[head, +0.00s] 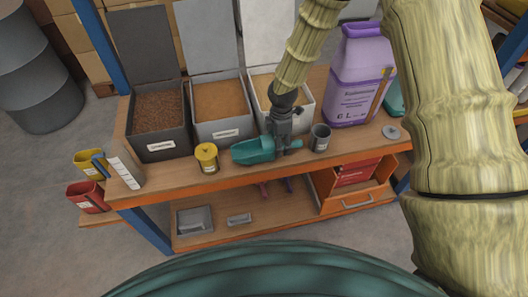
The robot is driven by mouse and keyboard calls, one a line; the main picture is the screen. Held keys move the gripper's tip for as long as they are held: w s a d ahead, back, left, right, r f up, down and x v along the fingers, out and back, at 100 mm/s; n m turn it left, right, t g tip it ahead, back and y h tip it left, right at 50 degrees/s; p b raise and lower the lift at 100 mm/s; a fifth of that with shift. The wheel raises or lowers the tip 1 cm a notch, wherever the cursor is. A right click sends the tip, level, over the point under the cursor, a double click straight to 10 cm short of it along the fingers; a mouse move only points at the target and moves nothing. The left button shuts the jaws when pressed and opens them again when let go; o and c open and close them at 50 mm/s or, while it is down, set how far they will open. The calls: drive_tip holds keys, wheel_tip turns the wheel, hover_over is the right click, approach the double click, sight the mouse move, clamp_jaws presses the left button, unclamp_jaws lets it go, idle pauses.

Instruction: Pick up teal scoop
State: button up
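The teal scoop (252,151) lies on the front part of the wooden shelf top, its bowl toward the left and a short piece of teal showing to the right of my gripper. My gripper (278,143) points down from above, right at the scoop's handle, overlapping it in the head view. The fingers are small and dark here, and I cannot tell whether they are closed on the handle or only around it. Part of the handle is hidden behind the gripper.
Three open bins, dark (161,150), grey (222,132) and white (302,117), stand behind. A yellow tin (206,158) is left of the scoop; a grey cup (319,138) is close on the right. A purple jug (357,85) stands further right. An orange drawer (357,202) is below.

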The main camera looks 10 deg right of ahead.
sight(267, 151)
drive_tip(key=shift+a+f+p, duration=0.1)
drive_tip(key=shift+f+p, duration=0.35)
drive_tip(key=shift+f, duration=1.55)
drive_tip(key=c, duration=0.9)
